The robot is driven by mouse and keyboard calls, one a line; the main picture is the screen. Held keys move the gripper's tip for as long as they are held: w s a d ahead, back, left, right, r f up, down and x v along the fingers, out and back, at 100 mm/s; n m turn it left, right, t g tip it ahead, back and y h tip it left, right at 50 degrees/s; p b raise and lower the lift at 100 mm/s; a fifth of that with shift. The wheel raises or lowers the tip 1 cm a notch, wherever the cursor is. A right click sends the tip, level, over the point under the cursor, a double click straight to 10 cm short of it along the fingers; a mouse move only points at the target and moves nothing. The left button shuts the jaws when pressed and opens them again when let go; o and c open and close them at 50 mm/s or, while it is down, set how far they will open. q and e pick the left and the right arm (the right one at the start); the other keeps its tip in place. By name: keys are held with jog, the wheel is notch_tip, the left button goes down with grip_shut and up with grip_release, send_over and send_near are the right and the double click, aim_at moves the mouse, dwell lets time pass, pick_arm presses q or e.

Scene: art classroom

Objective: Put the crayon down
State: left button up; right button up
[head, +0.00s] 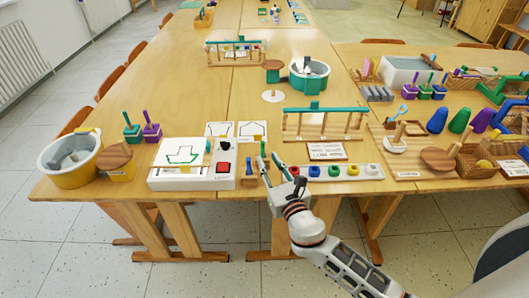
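My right gripper (270,161) reaches in from the lower right, over the front edge of the near table, with its fingers pointing away from me. A small green upright piece (263,148) shows at its fingertips. It may be the crayon, but it is too small to tell whether the fingers hold it. My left gripper is out of view.
A white box with a red button (223,167) stands left of the gripper. A board with coloured knobs (345,172) lies to its right. A yellow-and-white bucket (72,158) stands at far left. A green-topped wooden rack (324,122) is behind. Bare wood lies farther back, left of centre (170,85).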

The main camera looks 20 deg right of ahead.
jog(key=s, duration=0.5)
jog(key=shift+s+d, duration=0.1)
jog(key=shift+s, duration=0.4)
jog(key=shift+s, duration=0.1)
